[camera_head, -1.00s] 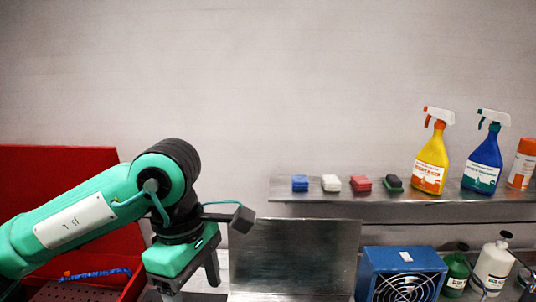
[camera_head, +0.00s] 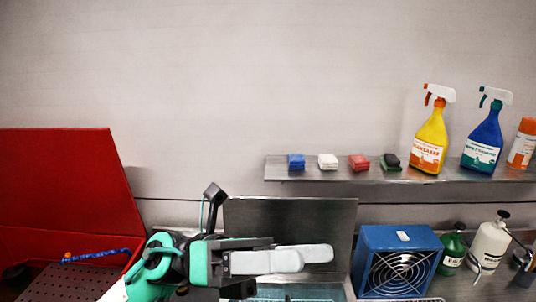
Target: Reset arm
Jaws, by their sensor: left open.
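My left gripper (camera_head: 315,255) is in the lower middle of the head view, in front of the upright metal panel (camera_head: 290,220). Its pale grey fingers point to the right and overlap in this view. They are open, with nothing seen between them. A small camera on a bracket (camera_head: 214,193) stands up from the wrist. The green and black wrist (camera_head: 170,265) comes in from the lower left. My right gripper is not in the picture.
An open red toolbox (camera_head: 70,180) stands left. A metal shelf (camera_head: 320,177) at right holds several small blocks, a yellow spray bottle (camera_head: 430,135), a blue spray bottle (camera_head: 483,140) and an orange can (camera_head: 522,145). Below are a blue fan box (camera_head: 400,240) and bottles (camera_head: 490,245).

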